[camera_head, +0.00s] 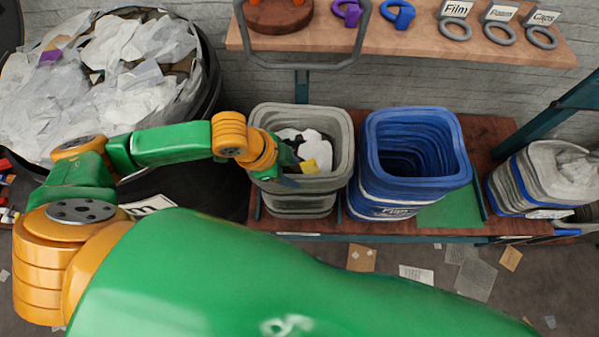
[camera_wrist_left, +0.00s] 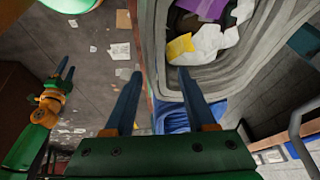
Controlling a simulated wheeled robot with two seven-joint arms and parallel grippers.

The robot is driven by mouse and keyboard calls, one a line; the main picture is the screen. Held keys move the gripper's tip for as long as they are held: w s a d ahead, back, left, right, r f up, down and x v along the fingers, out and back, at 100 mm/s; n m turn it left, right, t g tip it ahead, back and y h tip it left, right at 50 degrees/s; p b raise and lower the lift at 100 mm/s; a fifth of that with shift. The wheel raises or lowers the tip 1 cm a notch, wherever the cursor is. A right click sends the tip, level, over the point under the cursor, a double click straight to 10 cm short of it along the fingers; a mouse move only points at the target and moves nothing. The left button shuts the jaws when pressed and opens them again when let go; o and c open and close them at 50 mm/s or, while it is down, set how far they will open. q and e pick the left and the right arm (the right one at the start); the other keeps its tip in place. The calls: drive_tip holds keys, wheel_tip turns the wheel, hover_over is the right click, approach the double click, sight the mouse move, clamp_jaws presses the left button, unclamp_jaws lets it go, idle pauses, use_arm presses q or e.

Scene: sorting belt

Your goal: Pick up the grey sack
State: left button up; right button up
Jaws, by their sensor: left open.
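The grey sack (camera_head: 335,125) is a ribbed, open-topped grey liner on the reddish-brown shelf, with white, yellow and dark waste inside.
A blue sack (camera_head: 415,195) stands close to the right of the grey one. Another grey-white sack (camera_head: 520,190) is farther right. A large container of plastic waste (camera_head: 215,85) is at the left. A wooden shelf (camera_head: 420,35) with labelled rings hangs above. Paper scraps litter the floor.

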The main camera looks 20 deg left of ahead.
sight(299, 176)
use_arm(q)
drive_tip(key=shift+w+a+f, duration=0.1)
drive_tip(key=shift+a+f, duration=0.15)
drive_tip(key=shift+a, duration=0.1)
drive_tip(key=x, duration=0.6)
drive_tip(key=shift+d+f, duration=0.15)
drive_tip(key=shift+f, duration=0.2)
clamp_jaws()
drive_tip(key=shift+r, duration=0.1)
idle(0.5)
